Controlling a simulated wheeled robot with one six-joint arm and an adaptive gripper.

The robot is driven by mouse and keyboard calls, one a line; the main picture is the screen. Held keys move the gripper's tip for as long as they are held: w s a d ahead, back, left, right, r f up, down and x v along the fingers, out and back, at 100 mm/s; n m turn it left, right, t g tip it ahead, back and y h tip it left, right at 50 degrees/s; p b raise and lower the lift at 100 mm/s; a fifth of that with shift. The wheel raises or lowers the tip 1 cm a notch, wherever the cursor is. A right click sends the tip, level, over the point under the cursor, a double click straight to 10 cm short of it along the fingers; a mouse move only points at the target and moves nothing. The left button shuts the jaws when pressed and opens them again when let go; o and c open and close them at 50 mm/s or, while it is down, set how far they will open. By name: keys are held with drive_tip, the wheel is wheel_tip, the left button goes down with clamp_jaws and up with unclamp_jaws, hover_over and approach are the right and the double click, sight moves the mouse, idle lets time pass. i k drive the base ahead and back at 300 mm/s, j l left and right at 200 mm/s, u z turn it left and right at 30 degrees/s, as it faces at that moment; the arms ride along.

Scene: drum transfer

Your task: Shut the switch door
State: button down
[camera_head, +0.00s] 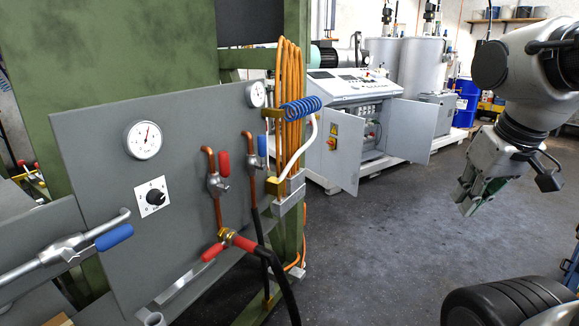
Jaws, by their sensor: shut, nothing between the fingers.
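A white control console (340,85) stands at the back centre, with its lower cabinet open and switchgear (368,118) showing inside. Two of its doors stand swung out. The left door (343,160) carries a yellow warning label and a small red and yellow part. The right door (412,130) is plain grey and stands wide open. I cannot tell which of the two is the switch door. My gripper (467,200) hangs at the right, shut and empty, pointing down and left. It appears nearer than the console and touches neither door.
A grey panel (100,210) with gauges, valves and copper pipes fills the left foreground on a green frame (120,40). Orange hoses (289,80) hang beside it. A black hose (282,275) reaches down to the floor. A blue drum (467,100) stands behind. The middle floor (385,230) is clear.

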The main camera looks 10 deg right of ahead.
sight(341, 162)
drive_tip(key=i+l+z, duration=0.1)
drive_tip(key=i+z, duration=0.25)
drive_tip(key=i, duration=0.65)
drive_tip(key=i+j+z, duration=0.15)
drive_tip(key=i+z, duration=0.2)
drive_tip(key=i, duration=0.65)
drive_tip(key=i+l+u, duration=0.2)
drive_tip(key=i, duration=0.35)
drive_tip(key=i+l+u, duration=0.2)
drive_tip(key=i, duration=0.3)
drive_tip(key=i+l+u, duration=0.2)
drive_tip(key=i, duration=0.35)
drive_tip(key=i+l+u, duration=0.35)
drive_tip(key=i+l, duration=0.1)
drive_tip(key=i, duration=0.05)
